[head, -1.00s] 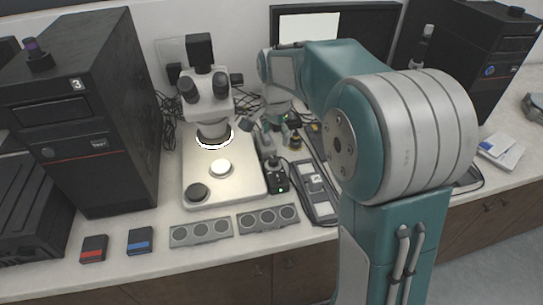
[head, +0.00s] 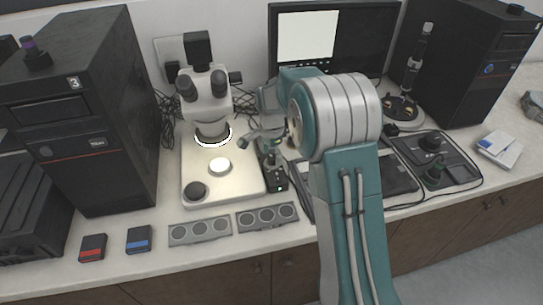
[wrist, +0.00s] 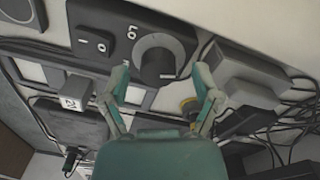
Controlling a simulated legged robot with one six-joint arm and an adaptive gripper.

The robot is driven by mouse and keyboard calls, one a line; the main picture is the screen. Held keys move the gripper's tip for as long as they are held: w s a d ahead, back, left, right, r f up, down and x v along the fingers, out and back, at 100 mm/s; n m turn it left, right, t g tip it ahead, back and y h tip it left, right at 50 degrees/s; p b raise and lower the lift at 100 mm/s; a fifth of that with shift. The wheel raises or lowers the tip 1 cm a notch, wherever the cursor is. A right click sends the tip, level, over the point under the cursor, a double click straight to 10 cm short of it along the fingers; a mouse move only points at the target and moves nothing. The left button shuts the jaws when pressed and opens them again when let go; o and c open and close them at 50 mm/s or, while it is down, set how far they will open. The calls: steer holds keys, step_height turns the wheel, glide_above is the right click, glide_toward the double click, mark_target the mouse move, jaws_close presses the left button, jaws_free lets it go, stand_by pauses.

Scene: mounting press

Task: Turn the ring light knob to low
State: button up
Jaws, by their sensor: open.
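The ring light knob (wrist: 156,60) is a round grey dial on a black control box (wrist: 116,27) in the wrist view. An "LO" label is printed above and left of it. A pale mark shows at the knob's lower edge, away from that label. My gripper (wrist: 162,80) is open, its two fingertips left and right of the knob's lower part. I cannot tell whether they touch it. In the head view the control box (head: 274,180) stands right of the microscope base, with a green light on it. The ring light (head: 213,140) glows white under the microscope.
The microscope (head: 206,95) stands close on the left of my gripper. A rocker switch (wrist: 97,42) sits on the same box, left of the knob. Cables run behind the box. Two grey panels (head: 200,232) with round inserts lie in front, and a monitor (head: 345,38) is behind.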

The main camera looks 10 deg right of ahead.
steer(key=shift+d+f, duration=0.15)
steer(key=shift+f, duration=0.1)
jaws_close()
steer(key=n, duration=0.4)
steer(key=shift+n, duration=0.3)
steer(key=n, duration=1)
steer(key=shift+a+n+t, duration=0.2)
steer(key=shift+n+t, duration=0.1)
steer(key=shift+n, duration=0.1)
steer(key=n, duration=0.4)
steer(key=shift+n, duration=0.4)
